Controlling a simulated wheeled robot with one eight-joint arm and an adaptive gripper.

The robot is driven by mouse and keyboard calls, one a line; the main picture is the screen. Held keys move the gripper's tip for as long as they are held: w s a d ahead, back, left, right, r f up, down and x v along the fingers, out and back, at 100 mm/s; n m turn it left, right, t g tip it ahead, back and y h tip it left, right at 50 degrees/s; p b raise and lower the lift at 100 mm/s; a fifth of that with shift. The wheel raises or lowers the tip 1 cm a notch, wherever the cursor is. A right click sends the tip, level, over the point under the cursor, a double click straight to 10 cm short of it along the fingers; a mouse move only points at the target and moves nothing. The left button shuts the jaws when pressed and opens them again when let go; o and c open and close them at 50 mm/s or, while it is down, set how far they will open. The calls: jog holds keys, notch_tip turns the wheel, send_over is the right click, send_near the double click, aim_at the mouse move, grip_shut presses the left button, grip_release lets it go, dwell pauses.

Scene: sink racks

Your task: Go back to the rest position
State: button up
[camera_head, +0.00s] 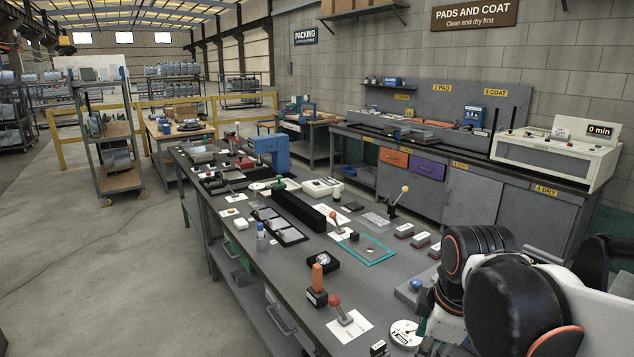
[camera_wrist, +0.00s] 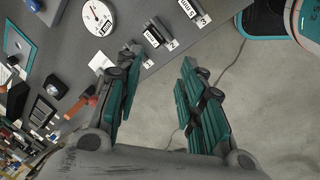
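My gripper (camera_wrist: 158,100) shows in the wrist view with its two teal-padded fingers apart. Nothing is between them; grey floor and the bench edge show behind the gap. In the head view my arm fills the lower right, and its black, orange-ringed joints hide that end of the bench. I cannot make out the fingers there. The grey workbench (camera_head: 262,268) runs from the lower right towards the back left. In the wrist view the bench top (camera_wrist: 130,18) lies beyond the fingers, apart from them.
A round white dial (camera_head: 405,334) lies near the bench's close end; it also shows in the wrist view (camera_wrist: 97,18). A red-knobbed lever (camera_head: 335,302), an orange-handled tool (camera_head: 317,285) and a teal-framed plate (camera_head: 368,250) are on the bench. The floor at left (camera_head: 110,270) is clear.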

jog(key=s+r+m+t, duration=0.1)
jog(key=s+m+t, duration=0.3)
jog(key=m, duration=0.9)
jog(key=shift+s+r+m, duration=0.15)
jog(key=shift+s+m, duration=0.15)
jog(key=shift+s, duration=1.6)
